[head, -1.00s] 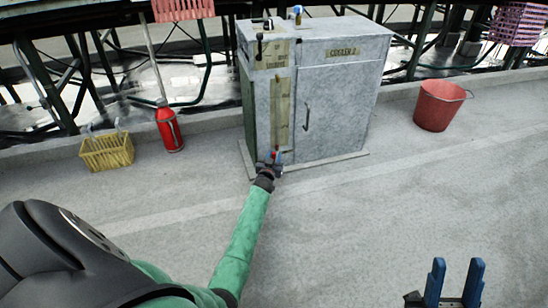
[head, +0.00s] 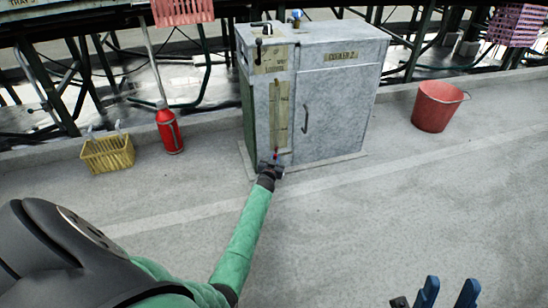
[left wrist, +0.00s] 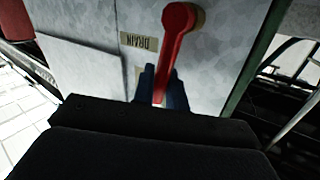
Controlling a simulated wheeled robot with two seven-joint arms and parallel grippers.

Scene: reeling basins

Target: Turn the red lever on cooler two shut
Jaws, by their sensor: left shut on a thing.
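The cooler (head: 340,95) is a grey metal cabinet with a door and a nameplate that seems to read "COOLER 2". The red lever (left wrist: 176,45) hangs from its pivot beside a "DRAIN" label (left wrist: 139,41) in the left wrist view. In the head view only a small red bit of the lever (head: 276,154) shows low on the cooler's front. My left gripper (head: 270,163) is at the cooler's foot, its blue fingers shut on the lever's lower end. My right gripper (head: 447,292) is at the bottom right, its blue fingers apart with nothing between them.
A black handle (head: 259,50) is high on the cooler's front. The floor in front is clear.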

